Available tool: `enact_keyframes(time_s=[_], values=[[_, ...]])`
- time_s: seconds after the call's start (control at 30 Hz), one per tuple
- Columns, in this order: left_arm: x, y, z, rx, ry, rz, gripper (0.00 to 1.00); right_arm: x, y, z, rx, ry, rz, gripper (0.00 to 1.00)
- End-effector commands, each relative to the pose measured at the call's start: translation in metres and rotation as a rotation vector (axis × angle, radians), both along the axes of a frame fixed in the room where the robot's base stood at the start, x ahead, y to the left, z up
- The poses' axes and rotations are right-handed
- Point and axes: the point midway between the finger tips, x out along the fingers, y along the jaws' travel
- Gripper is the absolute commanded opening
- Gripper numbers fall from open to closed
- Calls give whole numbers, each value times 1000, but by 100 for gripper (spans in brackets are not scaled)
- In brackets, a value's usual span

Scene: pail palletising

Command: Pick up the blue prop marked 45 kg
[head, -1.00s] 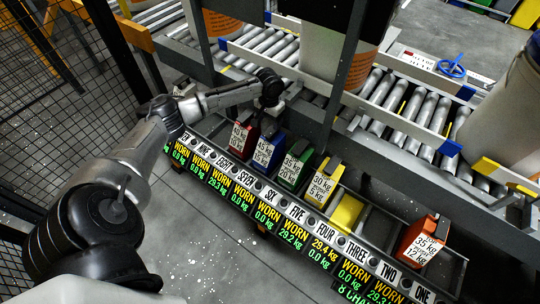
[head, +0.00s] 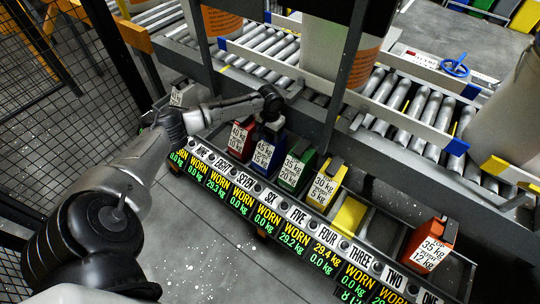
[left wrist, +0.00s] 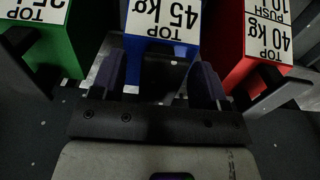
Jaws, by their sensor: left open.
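The blue prop (head: 266,150), its label reading TOP 45 kg, stands in the rack between a red prop (head: 242,138) marked 40 kg and a green prop (head: 296,167) marked 35 kg. My left gripper (head: 271,118) is directly above the blue prop. In the left wrist view the blue prop (left wrist: 182,50) lies ahead, upside down in the picture. The open fingers of the left gripper (left wrist: 161,80) stand either side of its dark top handle, and I see no clear contact. My right gripper is not in view.
The numbered rack (head: 300,222) has weight displays along its front. A yellow prop (head: 328,183) and an orange-red prop (head: 432,245) stand further right. A roller conveyor (head: 400,110) with large pails runs behind a grey post (head: 345,80). Wire fencing (head: 75,75) is at left.

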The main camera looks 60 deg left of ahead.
Motion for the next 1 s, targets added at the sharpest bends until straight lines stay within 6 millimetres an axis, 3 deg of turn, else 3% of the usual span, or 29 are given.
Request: enact_keyframes(time_s=[0.07,0.73,1.0], values=[[0,0,1,0,0,0,66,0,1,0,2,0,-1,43],[0,0,1,0,0,0,2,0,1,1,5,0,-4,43],[0,0,1,0,0,0,0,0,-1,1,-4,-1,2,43]])
